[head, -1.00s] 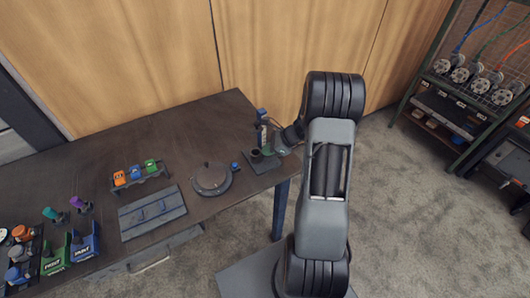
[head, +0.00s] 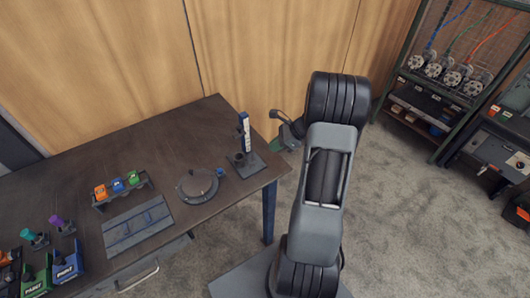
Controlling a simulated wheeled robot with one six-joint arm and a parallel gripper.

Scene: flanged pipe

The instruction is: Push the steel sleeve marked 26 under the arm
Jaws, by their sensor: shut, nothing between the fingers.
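A small dark stand (head: 254,170) is at the right end of the table, with an upright blue and white post (head: 244,132). A short dark cylinder (head: 238,158) stands on its base; it may be the sleeve, but no number 26 can be read and I cannot tell if it is steel. My gripper (head: 279,130) is shut and empty, in the air to the right of the stand and apart from it, beyond the table edge. Its fingertips are small and hard to make out. A dark, curved piece and a greenish part show at the gripper.
A round grey flanged lid (head: 197,185) and a small blue piece (head: 220,172) lie left of the stand. A rack with orange, blue and green pieces (head: 118,186) and a grey slotted plate (head: 137,226) are further left. Shelving (head: 440,115) stands at right; carpet between is clear.

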